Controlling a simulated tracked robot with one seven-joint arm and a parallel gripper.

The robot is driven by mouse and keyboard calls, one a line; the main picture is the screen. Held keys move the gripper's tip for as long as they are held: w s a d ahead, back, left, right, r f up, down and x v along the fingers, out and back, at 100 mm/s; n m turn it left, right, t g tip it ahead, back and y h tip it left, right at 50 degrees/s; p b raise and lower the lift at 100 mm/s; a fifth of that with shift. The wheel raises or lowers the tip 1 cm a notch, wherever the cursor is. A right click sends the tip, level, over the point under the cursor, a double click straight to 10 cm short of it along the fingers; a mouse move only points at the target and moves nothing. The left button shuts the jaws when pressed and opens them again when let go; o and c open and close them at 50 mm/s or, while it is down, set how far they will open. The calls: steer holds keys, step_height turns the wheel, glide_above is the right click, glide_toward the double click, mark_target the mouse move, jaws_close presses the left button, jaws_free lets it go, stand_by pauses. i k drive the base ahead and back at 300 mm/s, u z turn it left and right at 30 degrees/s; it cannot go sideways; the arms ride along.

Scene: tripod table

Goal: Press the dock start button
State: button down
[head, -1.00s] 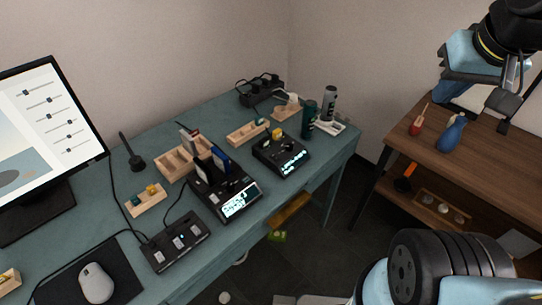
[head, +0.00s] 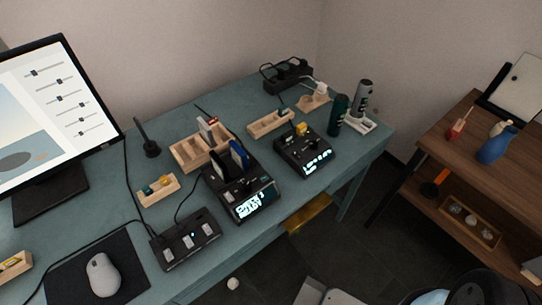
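A black dock (head: 250,207) with a lit display stands near the front edge of the teal table (head: 100,185). Upright dark and blue slabs sit in its slots. Small controls show on its top beside the display, but I cannot tell which one is the start button. A second, smaller black device (head: 289,153) with a lit display and a yellow piece on top stands to its right. A black box (head: 174,251) with several pale switches lies to its front left. My gripper is out of view.
Wooden trays (head: 180,157) and small wooden holders (head: 158,199) stand behind the devices. A monitor (head: 62,110) and mouse (head: 103,274) are at left. A green bottle (head: 338,115) stands at the table's right end. A wooden shelf (head: 440,155) is at right. Cables cross the table.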

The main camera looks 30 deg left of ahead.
mark_target(264, 178)
steer(key=u, duration=0.1)
steer(key=k, duration=1.5)
steer(key=u, duration=0.95)
steer(key=i, duration=0.5)
steer(key=u, duration=0.05)
